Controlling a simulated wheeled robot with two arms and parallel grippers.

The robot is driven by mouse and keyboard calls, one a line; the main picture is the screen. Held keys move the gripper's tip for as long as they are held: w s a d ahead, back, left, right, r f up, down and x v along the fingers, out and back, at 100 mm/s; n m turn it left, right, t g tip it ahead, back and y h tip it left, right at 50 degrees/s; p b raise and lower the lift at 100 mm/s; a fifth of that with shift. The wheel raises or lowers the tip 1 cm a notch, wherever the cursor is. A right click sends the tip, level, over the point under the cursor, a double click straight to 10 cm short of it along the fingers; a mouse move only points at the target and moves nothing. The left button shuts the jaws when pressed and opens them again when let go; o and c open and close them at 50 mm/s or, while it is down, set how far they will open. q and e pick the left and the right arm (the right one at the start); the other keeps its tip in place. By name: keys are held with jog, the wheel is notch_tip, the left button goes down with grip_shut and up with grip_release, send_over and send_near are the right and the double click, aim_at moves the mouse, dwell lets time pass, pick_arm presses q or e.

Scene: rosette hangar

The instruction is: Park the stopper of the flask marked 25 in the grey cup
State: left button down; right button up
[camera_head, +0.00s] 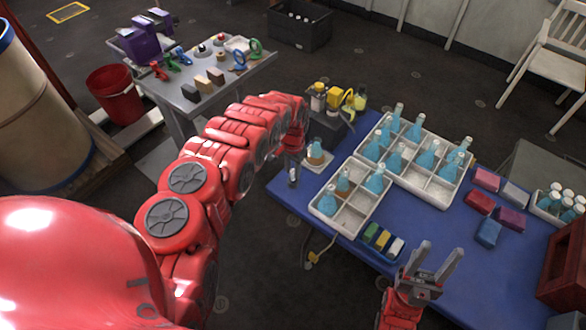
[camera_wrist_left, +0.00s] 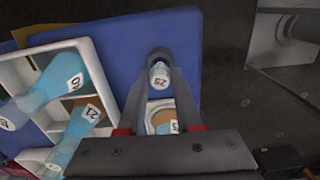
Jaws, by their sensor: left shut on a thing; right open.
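My left gripper (camera_wrist_left: 159,78) is shut on a small pale stopper (camera_wrist_left: 159,75) labelled 25. In the left wrist view the dark grey cup (camera_wrist_left: 158,53) is directly behind the stopper; I cannot tell whether the stopper is inside it or just above. The cup also shows in the head view (camera_head: 292,178) at the blue table's left edge. My right gripper (camera_head: 439,256) is open and empty over the table's front.
A white crate (camera_head: 352,222) with several flasks stands right of the cup, with a larger flask crate (camera_head: 440,195) behind it. Coloured blocks (camera_head: 480,203) lie to the right. Yellow-topped bottles (camera_head: 333,98) stand at the back. The table (camera_head: 290,200) is bare around the cup.

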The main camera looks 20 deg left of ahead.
pick_arm(q)
jog(key=shift+f, duration=0.15)
jog(key=shift+f+b, duration=0.65)
jog(key=shift+f, duration=0.15)
jog(key=shift+f, duration=0.1)
jog(key=shift+f+b, duration=0.35)
jog(key=shift+b, duration=0.05)
dwell(0.3)
grip_release()
dwell(0.4)
